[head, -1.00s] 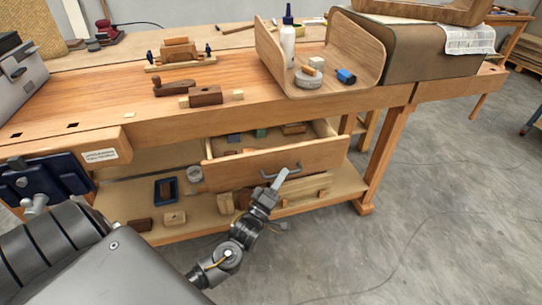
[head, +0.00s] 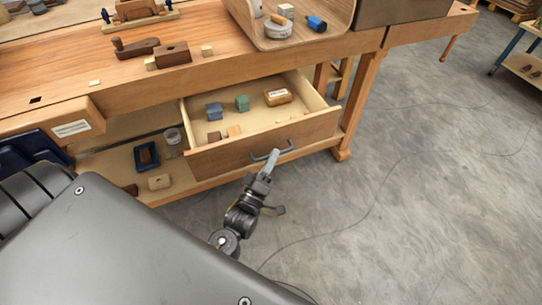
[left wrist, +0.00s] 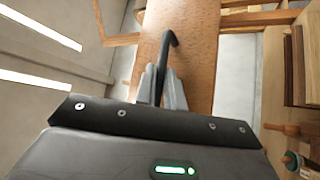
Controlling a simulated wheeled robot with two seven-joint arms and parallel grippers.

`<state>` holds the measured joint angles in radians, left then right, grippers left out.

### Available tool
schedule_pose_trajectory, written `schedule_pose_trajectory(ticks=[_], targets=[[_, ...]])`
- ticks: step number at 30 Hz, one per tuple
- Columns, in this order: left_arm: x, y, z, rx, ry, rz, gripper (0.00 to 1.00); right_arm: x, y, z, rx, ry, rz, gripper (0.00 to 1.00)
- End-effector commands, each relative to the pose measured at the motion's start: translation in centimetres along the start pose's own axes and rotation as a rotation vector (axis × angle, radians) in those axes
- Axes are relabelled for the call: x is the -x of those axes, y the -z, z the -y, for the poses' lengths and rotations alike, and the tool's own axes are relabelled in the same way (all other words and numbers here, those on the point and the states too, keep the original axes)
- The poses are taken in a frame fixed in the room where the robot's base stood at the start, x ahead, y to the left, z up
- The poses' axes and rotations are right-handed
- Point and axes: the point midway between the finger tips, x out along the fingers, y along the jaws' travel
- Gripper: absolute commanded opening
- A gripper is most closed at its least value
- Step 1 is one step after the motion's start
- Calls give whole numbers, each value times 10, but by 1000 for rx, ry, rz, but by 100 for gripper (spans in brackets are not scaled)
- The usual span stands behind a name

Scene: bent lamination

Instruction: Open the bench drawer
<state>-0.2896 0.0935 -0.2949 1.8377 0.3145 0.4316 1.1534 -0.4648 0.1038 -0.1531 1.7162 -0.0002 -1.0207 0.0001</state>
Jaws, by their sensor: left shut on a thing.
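The bench drawer (head: 240,153) is pulled out from under the workbench, and its inside shows. It holds a blue block (head: 214,111), a green block (head: 242,103), a labelled wooden piece (head: 278,97) and small wood blocks. Its dark bar handle (head: 286,148) is on the front. My left gripper (head: 272,160) is shut on the handle near its middle. In the left wrist view the handle (left wrist: 170,50) runs between the two grey fingers (left wrist: 162,85) against the wooden drawer front (left wrist: 190,30). My right gripper is not in view.
The workbench (head: 240,75) carries a wooden plane (head: 136,47) and a curved wooden form (head: 330,35). A lower shelf (head: 110,160) holds a blue tray (head: 147,156). A blue vise (head: 35,150) is at left. The grey floor (head: 430,180) in front is open.

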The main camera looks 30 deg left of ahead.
Motion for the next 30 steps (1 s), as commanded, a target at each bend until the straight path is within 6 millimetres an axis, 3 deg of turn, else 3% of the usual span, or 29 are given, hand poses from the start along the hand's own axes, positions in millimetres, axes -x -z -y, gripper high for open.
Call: schedule_pose_trajectory(ticks=[3, 4, 5, 16, 30], targets=[[0, 0, 1, 0, 2, 2, 0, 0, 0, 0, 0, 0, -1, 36], [0, 0, 1, 0, 2, 2, 15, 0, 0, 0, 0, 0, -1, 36], [0, 0, 1, 0, 2, 2, 19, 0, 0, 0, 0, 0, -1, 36], [6, 0, 1, 1, 2, 1, 20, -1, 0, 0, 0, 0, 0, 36], [90, 0, 2, 1, 4, 1, 20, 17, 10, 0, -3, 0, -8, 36]])
